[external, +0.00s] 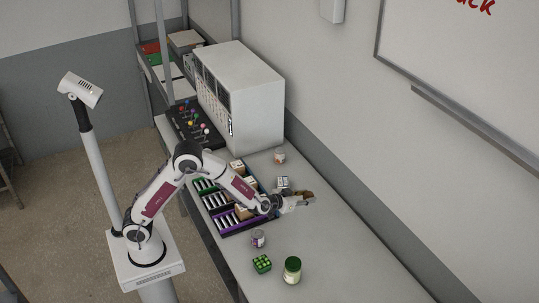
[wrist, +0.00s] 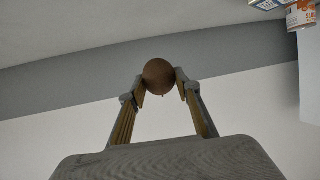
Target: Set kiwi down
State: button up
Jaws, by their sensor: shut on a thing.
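The kiwi (wrist: 158,76) is a round brown fruit between the two fingertips of my gripper (wrist: 160,82) in the wrist view. My gripper is shut on it, with one finger on each side. In the external view my gripper (external: 305,198) reaches out over the right part of the table, to the right of the sorting rack. The kiwi is too small there to make out clearly. From these views I cannot tell how high the kiwi is above the table.
A rack (external: 228,219) with coloured compartments and boxes stands left of my gripper. Near it are a can (external: 258,239), a green block (external: 262,264), a green-lidded jar (external: 292,270), a small carton (external: 282,183) and another can (external: 279,156). The table (external: 345,245) is bare at lower right.

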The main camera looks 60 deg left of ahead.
jog(key=d+m+h, duration=0.6)
jog(key=d+h, duration=0.1)
jog(key=d, duration=1.3)
jog(key=shift+d+r+m+g+h, duration=0.2)
jog(key=shift+d+m+g+h, duration=0.1)
jog(key=shift+g+h, duration=0.1)
jog(key=shift+w, duration=0.1)
jog(key=shift+f, duration=3.1)
jog(key=shift+f, duration=1.9)
jog(key=shift+f, duration=0.1)
